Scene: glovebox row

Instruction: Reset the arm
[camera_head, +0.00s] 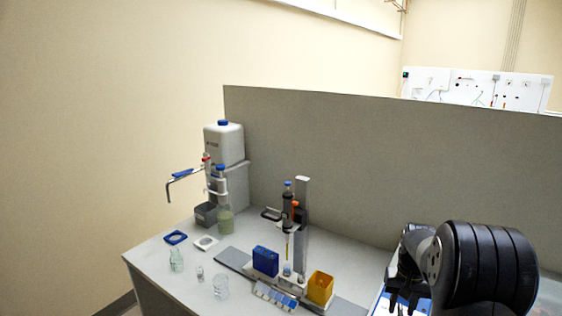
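My arm fills the lower right of the head view as a large black rounded joint. My gripper (403,302) hangs at its left side, with two short dark fingers pointing down. The fingers look a little apart, and I see nothing between them. It is over the right part of the bench, to the right of the yellow container, and touches nothing that I can see. The rest of my arm is out of the picture.
On the bench (150,265) stand a white canister (224,142), a pipette stand (302,225), a blue box (265,261), a yellow container (320,287) and several glass vessels (221,287). A grey partition (350,165) runs behind. A blue-edged item lies partly hidden below my gripper.

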